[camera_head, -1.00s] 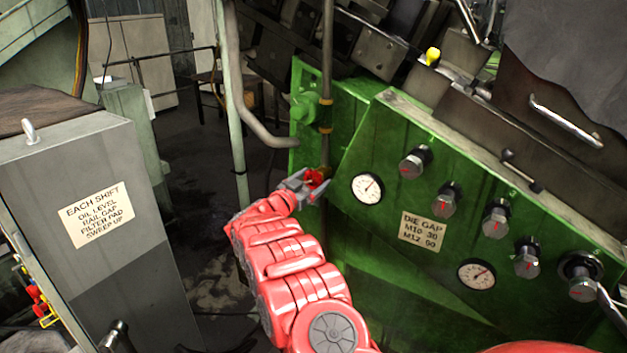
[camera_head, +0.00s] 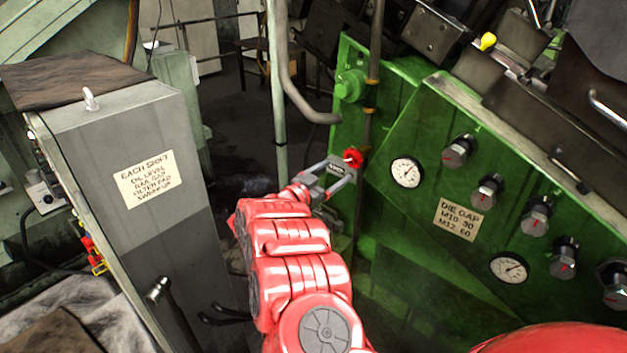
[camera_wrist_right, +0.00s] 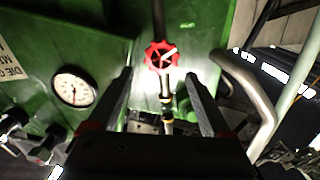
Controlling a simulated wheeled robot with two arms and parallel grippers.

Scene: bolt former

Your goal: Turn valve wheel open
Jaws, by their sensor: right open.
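The red valve wheel (camera_head: 353,158) sits on a vertical pipe at the left edge of the green machine panel. In the right wrist view the wheel (camera_wrist_right: 160,57) shows face-on with a pale mark on it, above the space between the fingers. My right gripper (camera_head: 344,171) is open, its two fingers pointing at the wheel. In the right wrist view the gripper (camera_wrist_right: 160,80) has one finger on each side of the pipe's line, and nothing is held. I cannot tell whether a fingertip touches the wheel. My left gripper is not in view.
The green panel (camera_head: 400,225) carries gauges (camera_head: 406,172), several bolt-like knobs (camera_head: 487,190) and a die gap label (camera_head: 459,219). A grey cabinet (camera_head: 190,235) stands at left. A pale post (camera_head: 278,110) and bent pipe (camera_head: 300,105) rise behind my right gripper.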

